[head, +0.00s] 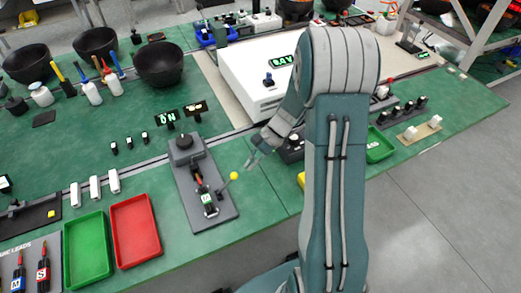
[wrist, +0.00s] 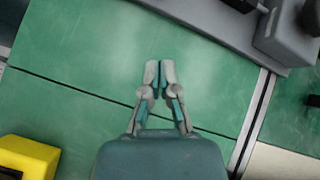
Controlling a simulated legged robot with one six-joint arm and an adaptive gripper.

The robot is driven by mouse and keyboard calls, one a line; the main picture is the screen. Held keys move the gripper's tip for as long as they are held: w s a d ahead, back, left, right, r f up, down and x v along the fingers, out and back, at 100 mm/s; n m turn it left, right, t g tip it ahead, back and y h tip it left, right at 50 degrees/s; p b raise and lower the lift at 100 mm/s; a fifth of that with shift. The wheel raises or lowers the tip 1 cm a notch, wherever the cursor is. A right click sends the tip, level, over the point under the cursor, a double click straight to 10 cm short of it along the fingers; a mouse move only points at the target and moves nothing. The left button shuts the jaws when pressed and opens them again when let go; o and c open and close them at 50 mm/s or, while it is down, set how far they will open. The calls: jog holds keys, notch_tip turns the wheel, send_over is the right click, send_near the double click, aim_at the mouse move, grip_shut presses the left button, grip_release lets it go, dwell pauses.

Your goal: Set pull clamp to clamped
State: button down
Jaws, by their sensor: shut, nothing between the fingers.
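What looks like the pull clamp is on a grey base plate (head: 212,212) near the front edge of the green bench. It has a black and red body (head: 206,198) and a lever ending in a yellow ball (head: 234,176), which leans up to the right. My gripper (head: 252,163) is just right of the yellow ball, apart from it. In the wrist view my gripper (wrist: 159,66) is shut and empty over bare green bench. Part of a grey plate (wrist: 195,15) shows at the top there; the yellow ball is not visible in that view.
A round black knob (head: 183,142) stands at the back of the plate. A red tray (head: 135,230) and a green tray (head: 88,250) lie to the left. A white box (head: 262,85) stands behind. A yellow object (wrist: 28,157) is at the wrist view's lower left.

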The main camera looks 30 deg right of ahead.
aim_at(227, 184)
jog(key=shift+s+a+r, duration=0.3)
jog(key=shift+a, duration=0.25)
jog(key=shift+s+a+r, duration=0.35)
jog(key=shift+a, duration=0.15)
jog(key=shift+s+a+r, duration=0.3)
jog(key=shift+a, duration=0.25)
jog(key=shift+a+r+h, duration=0.2)
jog(key=shift+r+h, duration=0.05)
jog(key=shift+h, duration=0.15)
